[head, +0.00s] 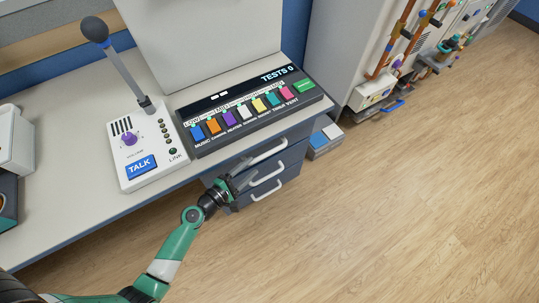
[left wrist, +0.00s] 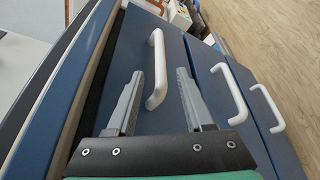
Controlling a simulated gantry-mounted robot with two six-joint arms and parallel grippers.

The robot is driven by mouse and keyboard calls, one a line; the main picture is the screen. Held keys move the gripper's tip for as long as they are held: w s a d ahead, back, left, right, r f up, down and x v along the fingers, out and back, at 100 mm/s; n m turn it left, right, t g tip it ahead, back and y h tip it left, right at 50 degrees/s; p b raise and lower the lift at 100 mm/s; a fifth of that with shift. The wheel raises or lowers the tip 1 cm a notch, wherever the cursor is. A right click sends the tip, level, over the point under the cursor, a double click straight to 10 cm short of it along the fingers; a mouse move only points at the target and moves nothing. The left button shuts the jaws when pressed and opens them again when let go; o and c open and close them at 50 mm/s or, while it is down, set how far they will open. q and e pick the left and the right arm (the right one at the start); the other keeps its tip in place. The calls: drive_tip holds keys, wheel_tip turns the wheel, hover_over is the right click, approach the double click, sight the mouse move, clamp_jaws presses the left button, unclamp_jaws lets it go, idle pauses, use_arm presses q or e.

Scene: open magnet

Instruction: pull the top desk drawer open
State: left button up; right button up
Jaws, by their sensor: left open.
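The top desk drawer (left wrist: 130,42) has a dark blue front with a white bar handle (left wrist: 156,88). In the head view its handle (head: 271,151) shows just under the desk edge, partly behind my left gripper (head: 240,178). My left gripper is open, and in the left wrist view its two grey fingers (left wrist: 160,74) lie to either side of the handle. The handle shows between them, with a gap on each side. I cannot tell whether the fingers reach around its depth. The drawer looks shut or nearly so. My right gripper is out of view.
Two lower drawers with white handles (head: 268,174) (head: 266,189) sit below. On the desk (head: 75,212) stand a microphone console (head: 137,150) and a button panel (head: 245,108). A small blue and grey box (head: 325,137) is on the floor right of the drawers. The wooden floor in front is clear.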

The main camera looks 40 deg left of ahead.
sight(262, 158)
use_arm(q)
drive_tip(key=b+x, duration=0.2)
drive_tip(key=x, duration=0.7)
drive_tip(key=shift+d, duration=0.1)
clamp_jaws()
idle(1.0)
